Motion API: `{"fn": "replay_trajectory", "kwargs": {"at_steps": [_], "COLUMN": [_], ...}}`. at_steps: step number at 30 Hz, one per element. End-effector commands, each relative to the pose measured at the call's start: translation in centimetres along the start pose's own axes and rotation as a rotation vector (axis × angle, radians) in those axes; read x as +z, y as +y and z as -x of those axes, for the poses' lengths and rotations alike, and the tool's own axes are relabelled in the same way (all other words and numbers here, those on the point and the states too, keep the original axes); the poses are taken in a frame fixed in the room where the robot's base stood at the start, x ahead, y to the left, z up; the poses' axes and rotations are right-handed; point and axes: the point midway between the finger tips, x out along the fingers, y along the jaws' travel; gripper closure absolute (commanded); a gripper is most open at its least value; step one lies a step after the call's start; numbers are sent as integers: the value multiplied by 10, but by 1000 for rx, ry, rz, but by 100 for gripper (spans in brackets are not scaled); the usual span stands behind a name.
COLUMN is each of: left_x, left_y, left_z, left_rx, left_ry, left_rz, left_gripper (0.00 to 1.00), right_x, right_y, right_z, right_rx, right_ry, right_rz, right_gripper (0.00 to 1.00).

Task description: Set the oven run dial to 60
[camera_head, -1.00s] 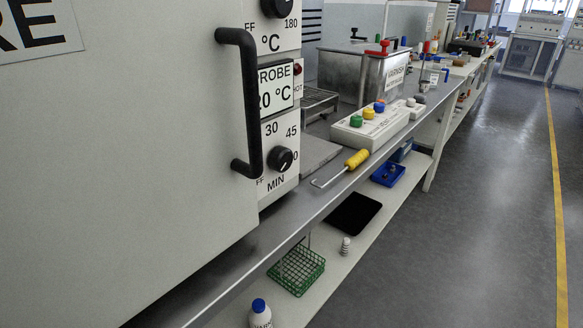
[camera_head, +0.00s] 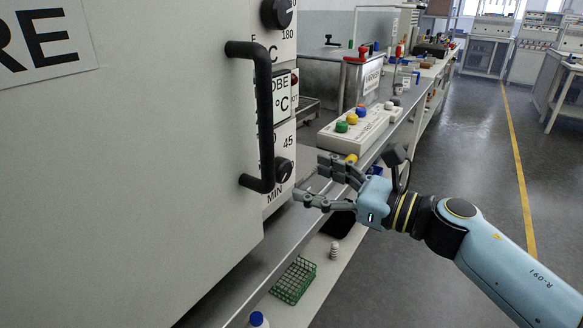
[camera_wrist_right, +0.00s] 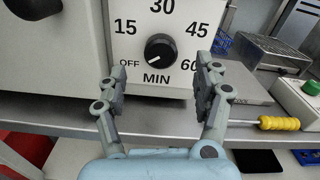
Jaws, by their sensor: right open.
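The oven run dial (camera_wrist_right: 160,52) is a black knob on a white panel marked OFF, 15, 30, 45, 60 and MIN. In the right wrist view its white pointer line appears to slant down-left, near OFF. In the head view the dial (camera_head: 284,170) is partly covered by the black door handle (camera_head: 264,120). My right gripper (camera_head: 312,180) is open and empty, just right of the panel. In the right wrist view the open fingers (camera_wrist_right: 160,88) stand on either side of the dial and below it, apart from it. My left gripper is not in view.
A metal bench edge (camera_wrist_right: 60,118) runs below the oven. A yellow-handled tool (camera_wrist_right: 278,123) lies on the bench to the right. A button box (camera_head: 355,128) with coloured buttons stands farther along. A green wire basket (camera_head: 294,280) sits on the lower shelf.

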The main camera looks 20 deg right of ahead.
Motion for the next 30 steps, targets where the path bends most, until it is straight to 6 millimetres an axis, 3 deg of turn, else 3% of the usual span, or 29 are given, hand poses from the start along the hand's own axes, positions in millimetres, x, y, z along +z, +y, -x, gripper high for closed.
{"fn": "replay_trajectory", "kwargs": {"at_steps": [3,9,20,30], "left_x": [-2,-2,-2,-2], "left_y": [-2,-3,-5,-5], "left_z": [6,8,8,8], "left_rx": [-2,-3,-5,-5], "left_ry": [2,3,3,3], "left_rz": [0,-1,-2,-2], "left_gripper": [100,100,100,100], "right_x": [2,0,-1,-1], "right_y": [-1,-1,0,0], "right_z": [-24,-47,-51,-51], "right_rx": [-3,-2,-1,-1], "right_ry": [-3,0,1,1], "right_rz": [-3,-1,-2,-2], "right_gripper": [32,32,33,78]}}
